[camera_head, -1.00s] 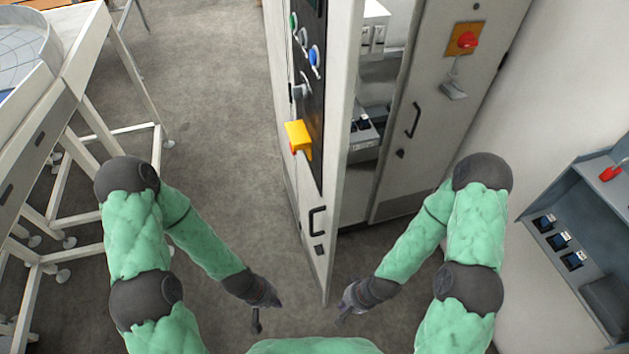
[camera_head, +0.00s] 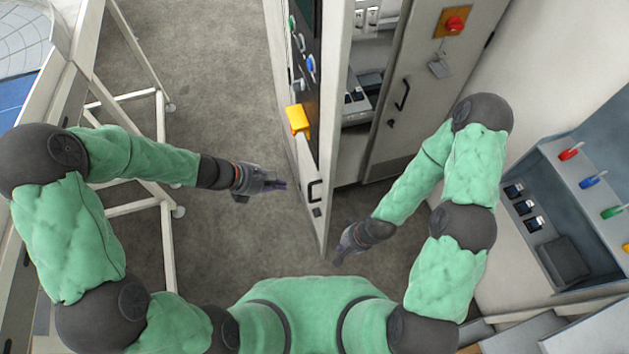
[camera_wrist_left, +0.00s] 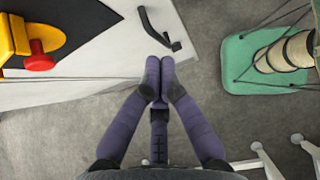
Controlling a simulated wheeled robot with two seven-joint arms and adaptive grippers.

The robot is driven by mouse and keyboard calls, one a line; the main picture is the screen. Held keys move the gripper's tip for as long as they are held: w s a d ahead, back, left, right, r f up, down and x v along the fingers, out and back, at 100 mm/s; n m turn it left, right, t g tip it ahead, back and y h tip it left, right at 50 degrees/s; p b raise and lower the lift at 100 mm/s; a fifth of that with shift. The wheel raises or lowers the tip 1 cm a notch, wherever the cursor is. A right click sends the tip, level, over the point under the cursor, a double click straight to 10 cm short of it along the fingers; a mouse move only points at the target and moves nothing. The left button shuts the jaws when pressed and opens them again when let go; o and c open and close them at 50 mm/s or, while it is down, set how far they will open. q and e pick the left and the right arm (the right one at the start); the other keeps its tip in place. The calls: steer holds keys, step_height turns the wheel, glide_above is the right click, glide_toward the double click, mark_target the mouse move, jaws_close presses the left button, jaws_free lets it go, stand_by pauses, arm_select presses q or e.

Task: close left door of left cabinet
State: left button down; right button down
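The left door (camera_head: 308,150) of the left cabinet stands open in the head view, seen nearly edge-on, with its control panel side to the left. Its black handle (camera_head: 314,190) is low on that side. It also shows in the left wrist view (camera_wrist_left: 160,32). My left gripper (camera_head: 284,185) is just left of the door near the handle, with a gap to it. Its fingertips (camera_wrist_left: 160,60) are together and hold nothing. My right gripper (camera_head: 338,257) hangs low, right of the door's near edge; its fingers are too small to judge.
A yellow block with a red button (camera_head: 298,121) juts from the door. The other cabinet door (camera_head: 425,90) is behind, with a red switch. A white frame (camera_head: 125,100) stands left. A grey box with colored switches (camera_head: 580,190) is right. Open floor lies left of the door.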

mark_target(325, 187)
arm_select(q)
steer(key=x, duration=0.4)
steer(key=d+r+b+x, duration=0.1)
steer(key=x, duration=0.6)
steer(key=shift+w+d+b, duration=0.25)
steer(key=shift+d+b, duration=0.05)
steer(key=shift+d, duration=0.05)
steer(key=shift+w+d, duration=0.15)
steer(key=shift+d, duration=0.45)
